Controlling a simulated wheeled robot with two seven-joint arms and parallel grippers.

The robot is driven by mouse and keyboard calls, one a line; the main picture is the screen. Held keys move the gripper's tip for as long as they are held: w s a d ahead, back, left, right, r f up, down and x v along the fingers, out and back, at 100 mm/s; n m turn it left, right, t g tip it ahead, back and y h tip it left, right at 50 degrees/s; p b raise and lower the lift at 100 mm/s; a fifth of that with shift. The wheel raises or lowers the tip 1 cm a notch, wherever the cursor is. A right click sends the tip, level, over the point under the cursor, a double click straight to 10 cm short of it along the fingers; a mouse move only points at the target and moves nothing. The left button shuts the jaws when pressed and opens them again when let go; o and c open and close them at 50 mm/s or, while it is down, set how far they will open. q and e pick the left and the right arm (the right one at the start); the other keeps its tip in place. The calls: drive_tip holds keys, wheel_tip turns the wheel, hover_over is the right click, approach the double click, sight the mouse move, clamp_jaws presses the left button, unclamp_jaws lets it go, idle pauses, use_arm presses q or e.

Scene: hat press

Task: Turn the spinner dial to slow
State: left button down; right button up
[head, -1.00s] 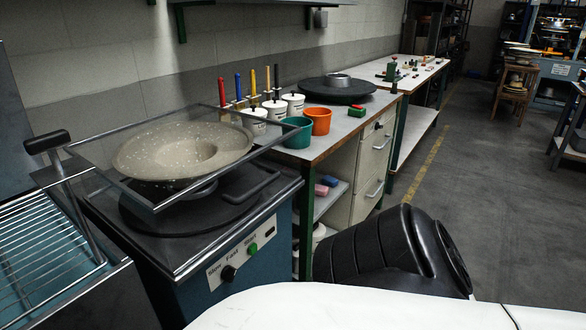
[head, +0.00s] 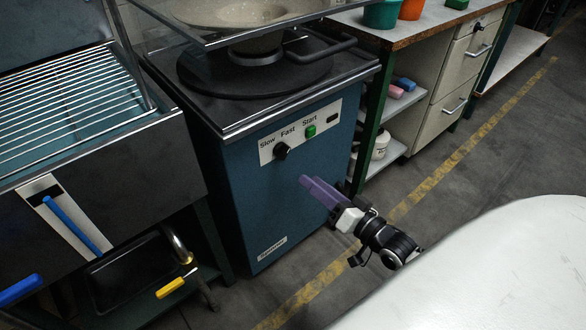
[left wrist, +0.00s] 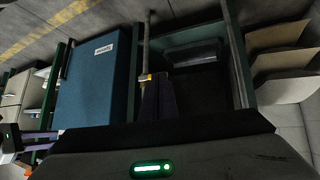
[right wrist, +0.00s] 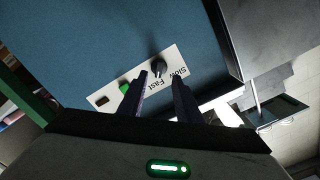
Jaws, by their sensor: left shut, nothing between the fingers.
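The spinner dial (head: 281,151) is a small black knob on the white panel (head: 300,138) of the blue cabinet (head: 235,200), below the words Slow and Fast. Where its pointer aims is too small to tell. My right gripper (head: 305,182), with purple fingers, is in front of the cabinet, below and right of the dial. In the right wrist view its fingers (right wrist: 160,78) are apart and empty, and the dial (right wrist: 158,67) appears just beyond the gap between the tips. My left gripper (left wrist: 157,78) shows only in the left wrist view, shut and empty.
A green start button (head: 311,131) and a dark switch (head: 334,118) sit right of the dial. A wire rack unit (head: 70,95) stands left, with a blue handle (head: 75,226). A workbench with drawers (head: 465,65) stands right. Floor with a yellow line (head: 425,185) is open there.

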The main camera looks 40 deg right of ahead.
sight(286, 155)
drive_tip(key=w, duration=0.3)
drive_tip(key=w+b, duration=0.1)
drive_tip(key=w, duration=0.3)
drive_tip(key=w+b, duration=0.1)
drive_tip(key=w, duration=0.2)
drive_tip(key=shift+w+r, duration=0.25)
drive_tip(key=shift+r, duration=0.1)
clamp_jaws()
